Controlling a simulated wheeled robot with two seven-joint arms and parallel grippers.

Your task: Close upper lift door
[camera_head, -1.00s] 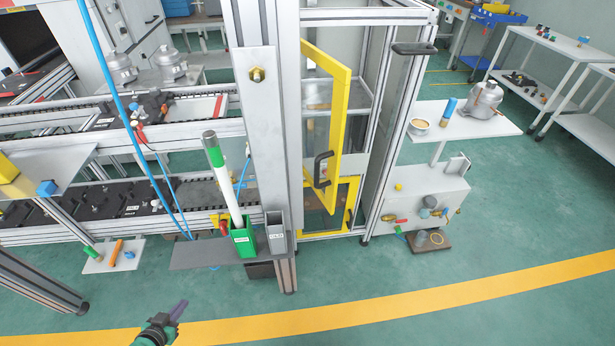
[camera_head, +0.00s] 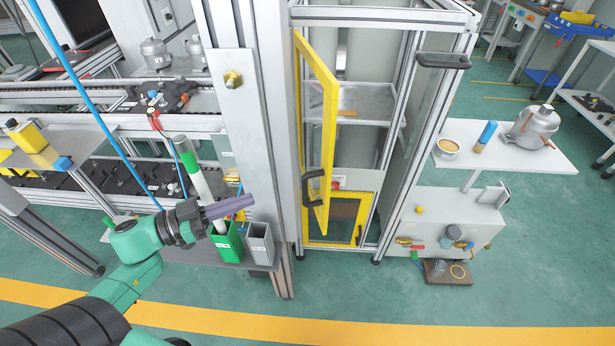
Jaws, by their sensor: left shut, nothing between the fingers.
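The upper lift door (camera_head: 329,122) is a yellow-framed panel on the aluminium lift cabinet. It stands open, swung out toward me from its hinge side at the left post. Its black handle (camera_head: 312,188) is on the lower part of the door. The cabinet opening behind it shows a metal shelf (camera_head: 365,103). A lower yellow-framed door (camera_head: 340,218) sits flush below. My left gripper (camera_head: 246,203), with purple-grey fingers, is shut and empty. It appears left of the door handle, in front of the grey post, not touching the handle. My right gripper is not in view.
A green bin (camera_head: 227,243) and a grey bin (camera_head: 260,243) stand on a small shelf below my left gripper. A wide metal post (camera_head: 241,120) stands left of the door. A white side table (camera_head: 500,149) holds parts at the right. The floor in front is clear.

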